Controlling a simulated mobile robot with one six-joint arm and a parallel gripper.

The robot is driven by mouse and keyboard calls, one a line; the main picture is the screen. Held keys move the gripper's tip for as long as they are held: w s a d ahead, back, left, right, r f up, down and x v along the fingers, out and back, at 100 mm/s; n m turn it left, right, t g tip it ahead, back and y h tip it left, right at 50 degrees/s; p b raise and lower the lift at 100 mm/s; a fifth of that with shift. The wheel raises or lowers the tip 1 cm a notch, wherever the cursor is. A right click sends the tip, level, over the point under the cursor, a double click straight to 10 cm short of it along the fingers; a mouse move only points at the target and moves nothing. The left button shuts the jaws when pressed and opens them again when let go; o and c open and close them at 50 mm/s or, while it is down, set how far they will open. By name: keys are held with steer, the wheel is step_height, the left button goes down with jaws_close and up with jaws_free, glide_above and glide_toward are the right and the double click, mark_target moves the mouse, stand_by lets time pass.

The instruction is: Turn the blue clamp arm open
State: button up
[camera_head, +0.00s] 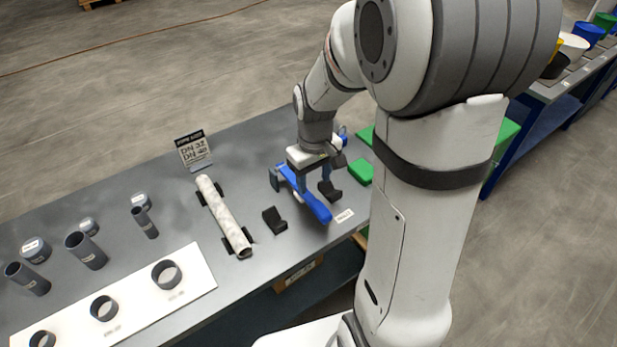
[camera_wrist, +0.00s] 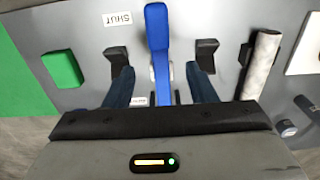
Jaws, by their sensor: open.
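The blue clamp arm (camera_head: 316,207) lies on the grey bench below my gripper, and its broad end points toward the bench's front edge. In the wrist view the blue clamp arm (camera_wrist: 157,35) runs up the middle, between my two dark blue fingers. My gripper (camera_wrist: 159,72) is open, with a finger on each side of the arm and visible gaps to it. In the head view my gripper (camera_head: 312,182) is low over the arm and hides part of it. A "SHUT" label (camera_wrist: 117,18) lies beside the arm's broad end.
Black blocks (camera_wrist: 117,58) (camera_wrist: 207,52) stand on both sides of the arm, near my fingertips. A pale pipe (camera_head: 223,215) rests in black cradles to the left. A green block (camera_head: 360,172) is to the right. A sign (camera_head: 194,150) stands behind; grey tubes (camera_head: 85,250) stand far left.

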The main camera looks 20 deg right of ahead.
jaws_close()
stand_by(0.3)
stand_by(0.9)
steer(key=c, duration=1.1)
jaws_free()
steer(key=o, duration=1.1)
step_height(320, 180, up, 8)
steer(key=shift+f, duration=0.1)
steer(key=shift+c, duration=0.3)
